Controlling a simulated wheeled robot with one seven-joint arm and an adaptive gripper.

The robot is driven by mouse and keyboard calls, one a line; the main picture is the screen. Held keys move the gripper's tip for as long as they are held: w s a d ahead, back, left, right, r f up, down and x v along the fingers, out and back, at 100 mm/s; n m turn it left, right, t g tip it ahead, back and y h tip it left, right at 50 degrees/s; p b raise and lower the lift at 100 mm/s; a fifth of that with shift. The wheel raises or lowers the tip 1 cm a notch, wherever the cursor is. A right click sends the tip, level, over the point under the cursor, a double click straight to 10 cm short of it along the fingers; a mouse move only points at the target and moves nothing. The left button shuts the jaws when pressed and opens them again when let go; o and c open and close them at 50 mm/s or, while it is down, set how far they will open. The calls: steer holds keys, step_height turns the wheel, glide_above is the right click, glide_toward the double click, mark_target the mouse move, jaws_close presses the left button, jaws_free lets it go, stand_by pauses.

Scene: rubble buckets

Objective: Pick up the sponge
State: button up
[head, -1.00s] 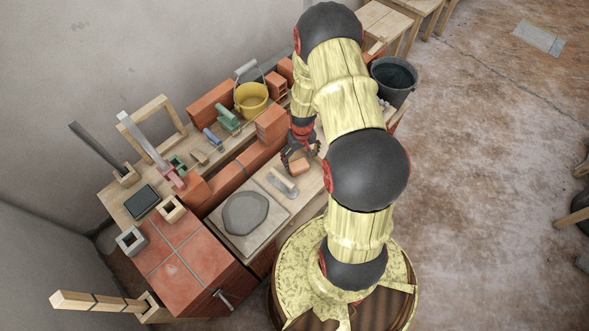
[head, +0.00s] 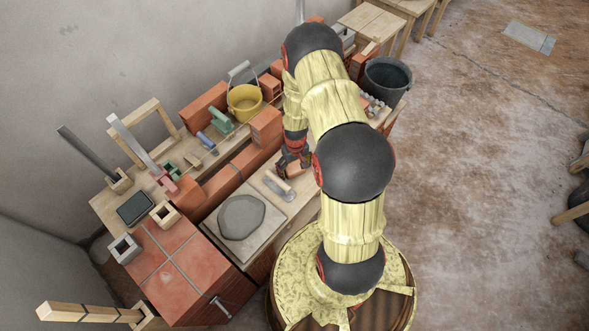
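A small orange-brown block that looks like the sponge (head: 292,171) lies on the wooden bench top, right of the flat trowel (head: 279,186). My gripper (head: 293,160) points down right at it, with dark fingers over or around its far side. The fingers hide part of the block. The view is too small to tell whether they touch it or are closed on it.
A brick row (head: 228,182) stands left of my gripper, with a taller brick stack (head: 265,127) close behind it. A yellow bucket (head: 245,101) and green tool (head: 222,122) are farther back. A black bucket (head: 387,80) stands at the right end.

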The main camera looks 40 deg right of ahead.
mark_target(295, 167)
steer(key=c, duration=1)
steer(key=shift+c, duration=0.3)
steer(key=shift+r, duration=0.55)
step_height(295, 167, up, 2)
steer(key=shift+w+r+p, duration=0.1)
steer(key=shift+r+p, duration=0.15)
steer(key=shift+p, duration=0.5)
steer(key=s+a+r+p, duration=0.1)
steer(key=s+r, duration=0.3)
steer(key=s, duration=0.3)
steer(key=s+a+r+p, duration=0.1)
steer(key=s+r+p, duration=0.1)
steer(key=s+r, duration=0.3)
steer(key=shift+s+a+r+p, duration=0.2)
steer(key=shift+s+p, duration=0.1)
steer(key=shift+s, duration=0.7)
